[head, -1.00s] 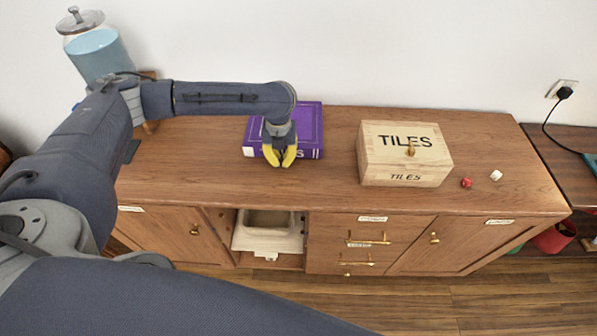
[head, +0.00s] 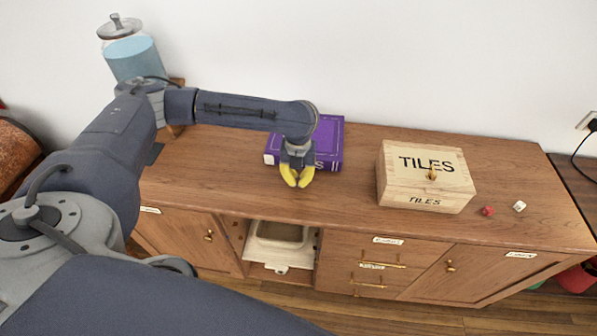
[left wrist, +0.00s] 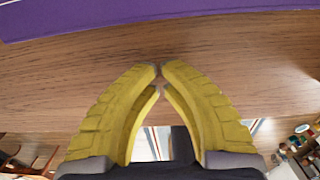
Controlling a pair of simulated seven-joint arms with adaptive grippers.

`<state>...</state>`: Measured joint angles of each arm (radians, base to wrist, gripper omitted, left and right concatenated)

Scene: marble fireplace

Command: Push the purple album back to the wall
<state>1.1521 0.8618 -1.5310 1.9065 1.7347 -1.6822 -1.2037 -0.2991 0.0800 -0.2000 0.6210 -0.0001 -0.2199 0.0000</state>
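The purple album (head: 329,140) lies flat on the wooden cabinet top, its spine facing the front. In the left wrist view its purple edge (left wrist: 120,18) runs across the top. My left gripper (head: 297,185) has yellow fingers pointing down, just in front of the album's spine. It hides part of the spine lettering. In the left wrist view the fingertips (left wrist: 160,72) meet with nothing between them, and a strip of bare wood shows between them and the album. The white wall (head: 400,65) stands behind the cabinet. My right gripper is not in view.
A wooden TILES box (head: 425,178) stands right of the album. A red die (head: 488,211) and a white die (head: 519,207) lie beyond it. A glass jar (head: 132,55) stands at the back left. An open compartment (head: 280,240) is below the cabinet top.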

